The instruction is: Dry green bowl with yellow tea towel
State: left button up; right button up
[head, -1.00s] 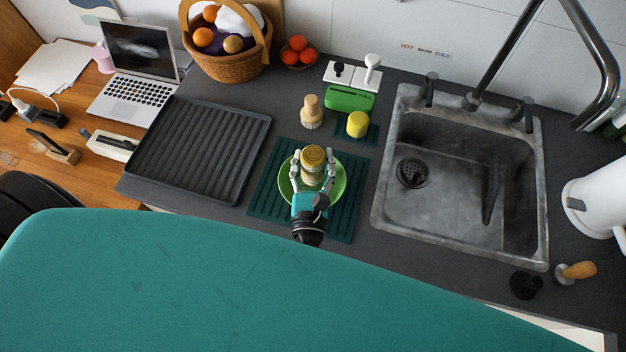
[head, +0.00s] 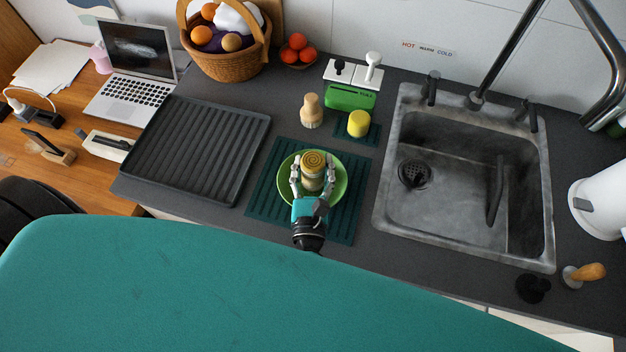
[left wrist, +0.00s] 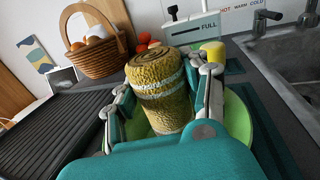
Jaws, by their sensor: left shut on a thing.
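The green bowl (head: 338,190) sits on a dark teal ribbed mat (head: 264,196) between the drying tray and the sink. My left gripper (head: 311,184) reaches over the bowl and is shut on the rolled yellow tea towel (head: 313,163). The towel stands upright inside the bowl, with its spiral end on top. In the left wrist view the towel (left wrist: 158,92) has pale stripes and lies between both fingers, with the bowl (left wrist: 238,118) around and below it. Where the towel meets the bowl's bottom is hidden. My right gripper is not in view.
An empty black drying tray (head: 195,145) lies left of the mat. A sink (head: 440,225) is to the right. A wooden brush (head: 311,112), a yellow sponge-like cylinder (head: 358,124) and a green-fronted holder (head: 350,97) stand behind the bowl. A wicker basket (head: 228,64) is at the back.

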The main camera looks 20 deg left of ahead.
pick_arm(q)
jog(key=shift+f+b, duration=0.5)
jog(key=shift+f, duration=0.1)
dwell(0.3)
jog(key=shift+a+v, duration=0.2)
jog(key=shift+v, duration=1.05)
jog(key=shift+x, duration=0.9)
jog(key=shift+w+d, duration=0.1)
jog(key=shift+w, duration=0.3)
jog(key=shift+a+v, duration=0.15)
jog(key=shift+v, duration=0.55)
jog(key=shift+a+v, duration=0.1)
jog(key=shift+v, duration=0.6)
